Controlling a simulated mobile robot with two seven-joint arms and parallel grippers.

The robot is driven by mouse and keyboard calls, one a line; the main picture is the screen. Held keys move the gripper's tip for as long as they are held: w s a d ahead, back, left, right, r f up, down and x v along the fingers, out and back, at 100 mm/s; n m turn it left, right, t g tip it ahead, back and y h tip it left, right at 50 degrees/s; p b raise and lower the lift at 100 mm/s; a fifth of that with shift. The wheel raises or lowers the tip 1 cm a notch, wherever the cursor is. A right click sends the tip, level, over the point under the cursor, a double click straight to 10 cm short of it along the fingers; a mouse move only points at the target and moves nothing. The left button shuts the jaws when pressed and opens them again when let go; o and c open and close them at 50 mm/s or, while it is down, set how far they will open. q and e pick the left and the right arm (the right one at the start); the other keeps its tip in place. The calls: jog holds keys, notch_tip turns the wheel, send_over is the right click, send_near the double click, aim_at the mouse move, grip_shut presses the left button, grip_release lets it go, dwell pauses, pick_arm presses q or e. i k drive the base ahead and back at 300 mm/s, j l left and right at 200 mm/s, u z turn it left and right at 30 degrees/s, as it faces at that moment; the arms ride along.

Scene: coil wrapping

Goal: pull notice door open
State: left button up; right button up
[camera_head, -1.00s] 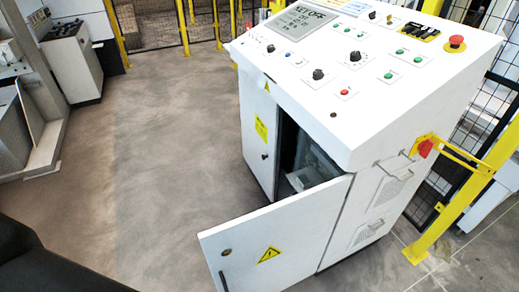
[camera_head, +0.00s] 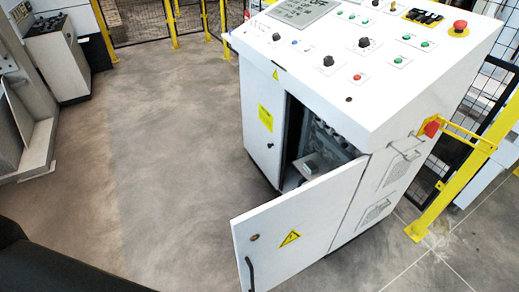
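A white control cabinet (camera_head: 380,100) stands right of centre with a sloped panel of buttons and a screen on top. Its near door (camera_head: 297,232) stands ajar, swung out towards me, with a yellow warning triangle and a dark handle (camera_head: 250,272) at its lower left. Through the gap I see the dark cabinet interior (camera_head: 318,150) with parts inside. A second, shut door (camera_head: 265,120) with a yellow label is to the left of the gap. A dark shape, likely my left arm, crosses the bottom left corner. Neither gripper is in view.
Yellow posts and black mesh fencing (camera_head: 140,20) run along the back. A yellow rail and post (camera_head: 450,195) stand close to the cabinet's right side. Grey machinery (camera_head: 60,60) is at the far left. The floor (camera_head: 165,150) left of the cabinet is clear.

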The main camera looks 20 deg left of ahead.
aim_at(267, 106)
jog(key=k+j+z, duration=0.15)
jog(key=j, duration=0.3)
jog(key=j+z, duration=0.1)
jog(key=j, duration=0.35)
jog(key=j+z, duration=0.35)
jog(key=j, duration=0.6)
jog(key=i+j+z, duration=0.1)
jog(key=j+z, duration=0.2)
jog(key=j, duration=0.6)
jog(key=i+j+z, duration=0.25)
jog(key=j, duration=0.3)
jog(key=i+j+z, duration=0.1)
jog(key=j, duration=0.2)
jog(key=i+j+z, duration=0.25)
jog(key=i+j, duration=0.4)
